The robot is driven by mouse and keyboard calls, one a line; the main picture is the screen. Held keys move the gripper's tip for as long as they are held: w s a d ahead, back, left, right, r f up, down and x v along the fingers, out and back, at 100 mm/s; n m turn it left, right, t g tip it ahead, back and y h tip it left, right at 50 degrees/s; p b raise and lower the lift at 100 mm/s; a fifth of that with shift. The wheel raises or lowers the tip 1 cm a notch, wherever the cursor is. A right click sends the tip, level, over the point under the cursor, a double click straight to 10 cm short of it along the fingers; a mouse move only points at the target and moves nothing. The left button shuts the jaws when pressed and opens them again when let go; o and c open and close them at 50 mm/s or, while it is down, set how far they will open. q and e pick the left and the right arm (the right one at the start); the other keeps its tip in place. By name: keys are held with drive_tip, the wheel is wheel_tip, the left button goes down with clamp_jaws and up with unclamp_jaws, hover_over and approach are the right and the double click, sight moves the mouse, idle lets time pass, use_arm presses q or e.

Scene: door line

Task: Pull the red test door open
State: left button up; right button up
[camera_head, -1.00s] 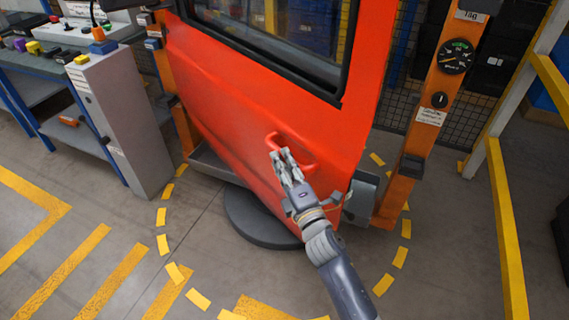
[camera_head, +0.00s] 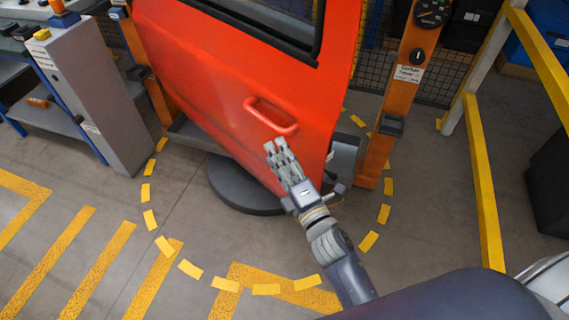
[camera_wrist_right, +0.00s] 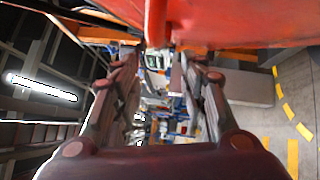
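The red test door (camera_head: 215,105) stands upright in an orange frame in the head view, with a dark window at its top. Its red loop handle (camera_head: 272,117) is near the door's right side. My right gripper (camera_head: 276,146) is just below the handle in the head view, with its fingertips pointing up toward it and a small gap between. In the right wrist view my right gripper (camera_wrist_right: 158,60) has its fingers spread, with nothing held between them. The red handle (camera_wrist_right: 157,22) shows at the top, beyond the fingertips. My left gripper is not in view.
A grey control cabinet (camera_head: 95,95) stands left of the door. An orange post (camera_head: 387,110) with a gauge is at right, and a yellow rail (camera_head: 484,180) runs beyond it. A round dark base (camera_head: 240,190) lies under the door. The striped floor in front is clear.

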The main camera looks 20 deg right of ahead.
drive_tip(key=shift+v, duration=1.4)
